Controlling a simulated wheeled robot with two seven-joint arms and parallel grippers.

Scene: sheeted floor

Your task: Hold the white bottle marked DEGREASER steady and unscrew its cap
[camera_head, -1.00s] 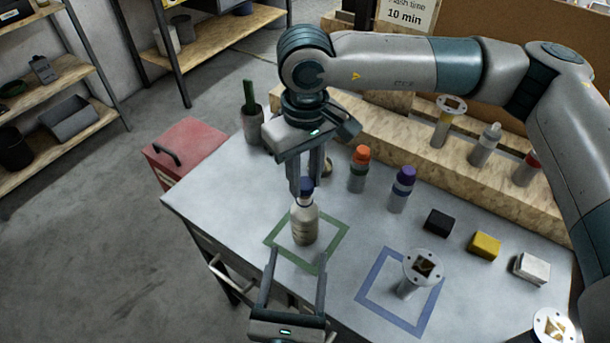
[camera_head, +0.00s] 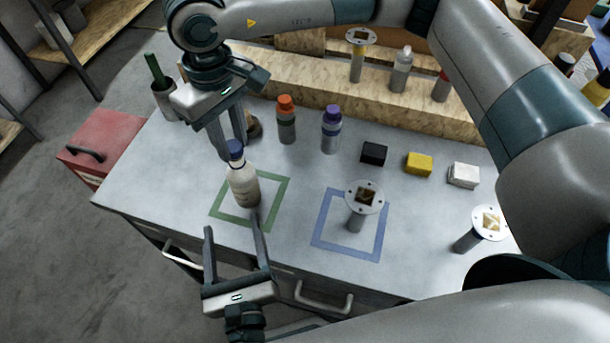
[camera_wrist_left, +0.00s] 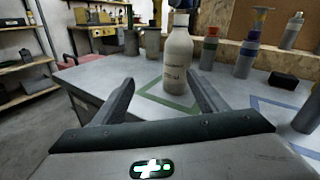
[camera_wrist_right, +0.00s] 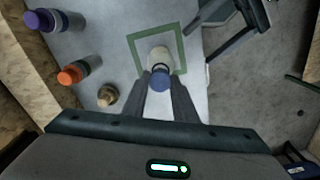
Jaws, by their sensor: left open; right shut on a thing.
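The white bottle (camera_head: 244,188) with a dark blue cap (camera_head: 236,148) stands inside the green outline on the table. It also shows in the left wrist view (camera_wrist_left: 178,57), where its label is too small to read surely. My right gripper (camera_head: 233,149) reaches down from above and is shut on the cap, one finger on each side, as the right wrist view shows around the cap (camera_wrist_right: 160,80). My left gripper (camera_head: 232,224) is open and empty at the near side of the bottle, its fingers pointing toward the lower body without holding it.
An orange-capped bottle (camera_head: 286,121) and a purple-capped bottle (camera_head: 331,130) stand behind, to the right. A flanged post (camera_head: 357,215) stands in the blue outline. Black (camera_head: 374,153), yellow (camera_head: 419,164) and white (camera_head: 464,175) blocks lie farther right. A cup (camera_head: 166,101) stands at the back left.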

